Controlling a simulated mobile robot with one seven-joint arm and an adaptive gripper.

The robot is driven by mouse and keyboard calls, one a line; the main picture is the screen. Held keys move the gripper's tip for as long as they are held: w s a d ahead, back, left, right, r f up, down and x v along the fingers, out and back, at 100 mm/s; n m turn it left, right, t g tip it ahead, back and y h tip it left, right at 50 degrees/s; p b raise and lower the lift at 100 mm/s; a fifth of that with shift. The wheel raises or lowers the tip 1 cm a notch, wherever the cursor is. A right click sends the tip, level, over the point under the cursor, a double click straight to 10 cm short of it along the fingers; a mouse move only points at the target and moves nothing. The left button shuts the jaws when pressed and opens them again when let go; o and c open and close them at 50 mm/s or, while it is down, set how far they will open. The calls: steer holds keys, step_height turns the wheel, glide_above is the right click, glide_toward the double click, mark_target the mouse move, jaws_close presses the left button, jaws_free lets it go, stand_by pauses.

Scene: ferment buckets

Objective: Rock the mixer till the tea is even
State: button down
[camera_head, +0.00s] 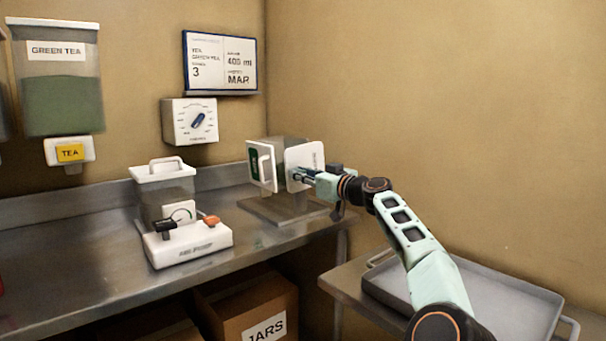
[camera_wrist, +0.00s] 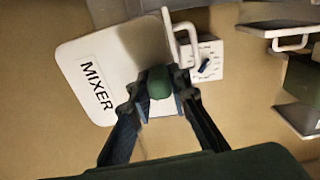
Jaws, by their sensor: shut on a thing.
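The mixer (camera_head: 304,157) stands on the bench's far right end, a grey-green body between white end plates on a dark base. Its box looks tilted. In the wrist view its white plate (camera_wrist: 85,55), lettered MIXER, fills the left and is turned aslant. My gripper (camera_head: 300,174) is at the plate facing me. In the wrist view my gripper (camera_wrist: 160,98) has its fingers closed around a green knob (camera_wrist: 159,81) in front of this plate. The tea inside is mostly hidden behind the plates, and I cannot tell how even it is.
A white-lidded container (camera_head: 165,180) stands on a white base with a gauge and levers, left of the mixer. A dial box (camera_head: 190,120) and a sign (camera_head: 221,62) hang on the wall. A green tea bin (camera_head: 62,100) is upper left. A grey tray (camera_head: 490,296) lies lower right.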

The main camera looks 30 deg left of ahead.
steer(key=shift+f+n+b, duration=0.35)
steer(key=shift+f+n, duration=0.1)
steer(key=shift+n, duration=0.35)
steer(key=c, duration=1.8)
jaws_free()
steer(key=shift+d, duration=0.1)
steer(key=shift+d+r, duration=0.15)
steer(key=shift+d, duration=0.5)
steer(key=v, duration=1)
steer(key=shift+s+d, duration=0.2)
steer(key=shift+s, duration=0.15)
